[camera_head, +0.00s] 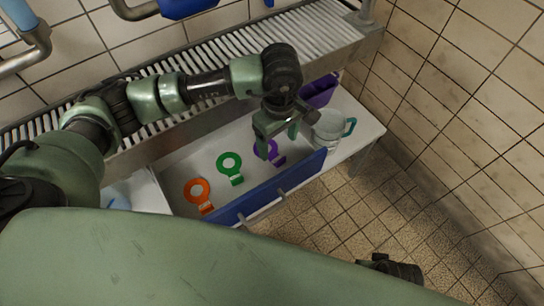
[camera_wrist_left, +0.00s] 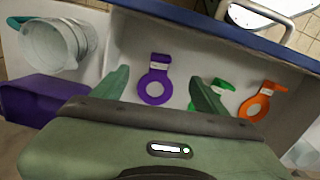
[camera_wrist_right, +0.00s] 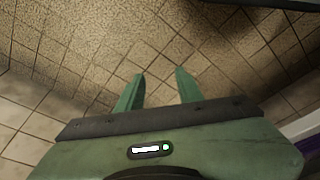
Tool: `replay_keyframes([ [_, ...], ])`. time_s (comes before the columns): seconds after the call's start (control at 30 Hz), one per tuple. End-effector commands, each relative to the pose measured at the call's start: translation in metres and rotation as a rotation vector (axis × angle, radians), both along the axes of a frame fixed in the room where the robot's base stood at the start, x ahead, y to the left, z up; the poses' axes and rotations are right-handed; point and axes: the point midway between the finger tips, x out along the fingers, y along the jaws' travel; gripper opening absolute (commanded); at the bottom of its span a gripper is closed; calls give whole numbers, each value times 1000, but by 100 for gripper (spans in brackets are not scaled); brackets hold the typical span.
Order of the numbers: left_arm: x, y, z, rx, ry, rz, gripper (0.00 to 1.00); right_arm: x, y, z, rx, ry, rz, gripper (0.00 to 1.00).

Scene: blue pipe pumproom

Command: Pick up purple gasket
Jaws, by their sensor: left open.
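The purple gasket (camera_head: 276,158) is a flat ring with a labelled tab, lying in the white drawer with the blue front (camera_head: 272,187). My left gripper (camera_head: 278,141) is open above it and partly covers its ring in the head view. In the left wrist view the purple gasket (camera_wrist_left: 143,87) lies between and beyond the open fingers of the left gripper (camera_wrist_left: 160,75), with nothing held. In the right wrist view my right gripper (camera_wrist_right: 160,73) has its fingers apart and empty above the tiled floor.
A green gasket (camera_head: 222,160) and an orange gasket (camera_head: 188,190) lie left of the purple one. A clear jug (camera_head: 326,128) with a teal handle and a purple bin (camera_head: 318,92) stand at right. A slatted metal shelf (camera_head: 318,28) runs behind.

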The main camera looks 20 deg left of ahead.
Motion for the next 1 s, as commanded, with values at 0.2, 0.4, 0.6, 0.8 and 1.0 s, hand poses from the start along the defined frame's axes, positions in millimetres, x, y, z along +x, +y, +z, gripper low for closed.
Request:
replay_keyframes([
  [0.2, 1, 3, -26, 1, 4, 2, 73, 2, 0, 10, 1, -7, -1, 36],
  [0.4, 4, 7, -56, 2, 5, 1, 73, 3, 0, 23, 1, -14, -2, 36],
  [0.6, 5, 7, -67, 1, 1, 0, 73, 3, 0, 30, 1, -16, -3, 36],
  [0.8, 5, 7, -67, 1, 1, 0, 65, 3, 0, 30, 1, -16, -3, 36],
  [1.0, 5, 7, -66, 1, 1, 0, 9, 3, 0, 30, 1, -16, -3, 36],
])
